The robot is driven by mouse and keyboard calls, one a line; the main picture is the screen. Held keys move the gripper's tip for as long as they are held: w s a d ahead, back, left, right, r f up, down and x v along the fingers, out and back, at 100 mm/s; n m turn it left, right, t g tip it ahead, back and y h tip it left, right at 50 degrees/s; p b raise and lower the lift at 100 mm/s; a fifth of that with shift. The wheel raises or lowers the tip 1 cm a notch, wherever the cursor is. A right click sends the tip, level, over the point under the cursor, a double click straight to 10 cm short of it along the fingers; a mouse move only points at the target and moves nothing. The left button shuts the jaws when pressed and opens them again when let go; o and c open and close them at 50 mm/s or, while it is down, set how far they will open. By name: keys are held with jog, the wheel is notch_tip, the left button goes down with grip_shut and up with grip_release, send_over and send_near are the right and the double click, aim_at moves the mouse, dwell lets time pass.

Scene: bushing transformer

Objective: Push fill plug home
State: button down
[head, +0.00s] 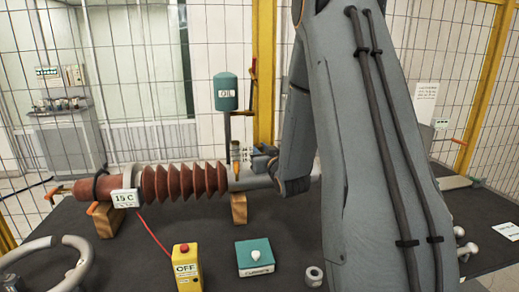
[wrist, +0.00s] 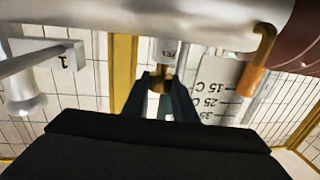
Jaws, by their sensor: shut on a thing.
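The bushing (head: 185,181) lies level on wooden blocks, with red-brown ribs and a pale grey tube at its right end. In the wrist view the grey tube (wrist: 120,18) crosses the top. My gripper (wrist: 161,88) has its dark fingers shut on a small brass piece, the fill plug (wrist: 160,80), just beside the tube. I cannot tell how deep the plug sits, as the fingers and tube hide its end. In the head view my gripper (head: 262,163) is at the tube's right part, partly hidden by my arm, and the plug cannot be made out.
A green OIL tank (head: 225,92) stands on a post behind. An orange-tipped hook (wrist: 256,70) hangs by the tube, near a temperature card (wrist: 212,95). A yellow OFF box (head: 187,268), a teal box (head: 255,258) and a grey ring (head: 314,276) stand on the front table.

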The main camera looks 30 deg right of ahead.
jog(key=shift+f+b, duration=0.65)
jog(key=shift+f, duration=0.25)
jog(key=c, duration=1.4)
grip_release()
jog(key=shift+d, duration=0.1)
jog(key=shift+o, duration=0.2)
jog(key=shift+a, duration=0.3)
jog(key=shift+s+f, duration=0.15)
jog(key=shift+s, duration=0.3)
jog(key=s+b, duration=0.2)
jog(key=s, duration=0.5)
jog(key=shift+a, duration=0.3)
jog(key=shift+d, duration=0.1)
